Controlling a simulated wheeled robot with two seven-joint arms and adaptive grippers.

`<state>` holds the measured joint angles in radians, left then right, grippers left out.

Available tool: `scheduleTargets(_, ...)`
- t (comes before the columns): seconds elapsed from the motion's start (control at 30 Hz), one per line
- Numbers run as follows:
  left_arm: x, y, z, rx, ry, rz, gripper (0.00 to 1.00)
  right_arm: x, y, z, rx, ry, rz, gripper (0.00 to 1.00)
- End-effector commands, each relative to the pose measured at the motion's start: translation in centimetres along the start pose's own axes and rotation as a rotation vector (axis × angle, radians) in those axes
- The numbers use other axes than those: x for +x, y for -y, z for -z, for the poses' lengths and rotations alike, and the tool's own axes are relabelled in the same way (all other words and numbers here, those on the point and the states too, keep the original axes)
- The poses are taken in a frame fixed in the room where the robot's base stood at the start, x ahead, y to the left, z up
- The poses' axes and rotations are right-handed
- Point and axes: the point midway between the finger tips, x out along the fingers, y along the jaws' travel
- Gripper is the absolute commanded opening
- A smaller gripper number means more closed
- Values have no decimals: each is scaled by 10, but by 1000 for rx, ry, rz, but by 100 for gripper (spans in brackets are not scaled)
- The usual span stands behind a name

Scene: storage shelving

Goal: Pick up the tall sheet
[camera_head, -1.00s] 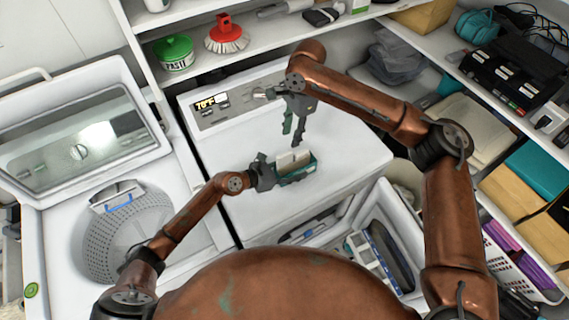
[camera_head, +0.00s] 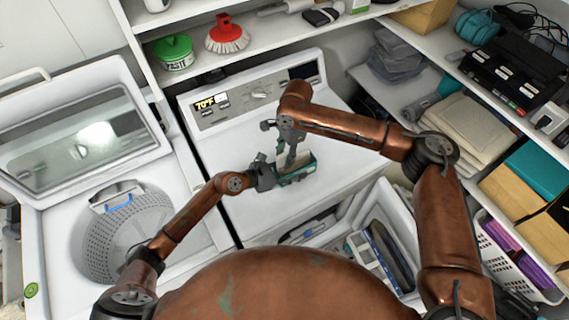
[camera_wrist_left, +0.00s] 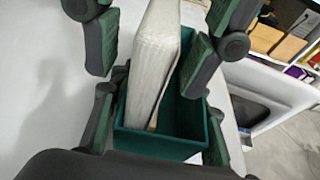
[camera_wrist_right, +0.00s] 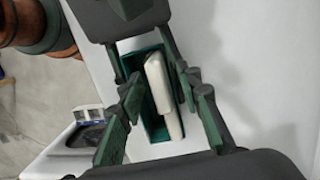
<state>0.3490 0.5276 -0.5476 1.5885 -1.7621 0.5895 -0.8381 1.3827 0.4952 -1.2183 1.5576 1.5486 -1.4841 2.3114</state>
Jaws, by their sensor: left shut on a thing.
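A small teal box (camera_head: 310,170) stands on the white machine's top, holding pale sheets. In the left wrist view, a tall, thick white sheet (camera_wrist_left: 157,45) sticks up from the box (camera_wrist_left: 160,145) beside a thin beige edge. My right gripper (camera_head: 290,163) points down over the box. Its fingers (camera_wrist_right: 165,110) are open on both sides of the sheets, apart from them.
The white machine top (camera_head: 235,150) is clear around the box. An open washer (camera_head: 120,225) stands to the left. An open-topped white bin (camera_head: 390,235) is at the front right. Shelves at the back and right hold a red brush (camera_head: 227,38), grey cloths (camera_head: 395,55) and boxes.

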Motion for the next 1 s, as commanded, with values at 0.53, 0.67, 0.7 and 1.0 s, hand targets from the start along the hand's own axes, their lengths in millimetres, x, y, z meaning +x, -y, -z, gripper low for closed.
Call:
scheduleTargets(0.53, 0, 0, 0, 0, 0, 0, 17, 0, 0, 0, 0, 0, 1, 6)
scheduleTargets(0.67, 0, 0, 0, 0, 0, 0, 17, -1, 0, 0, 0, 0, 1, 0)
scheduleTargets(0.7, 0, 0, 0, 0, 0, 0, 17, -1, 0, 0, 0, 0, 1, 0)
scheduleTargets(1.0, 0, 0, 0, 0, -1, 0, 17, -14, 1, -2, 0, 1, 4, 0)
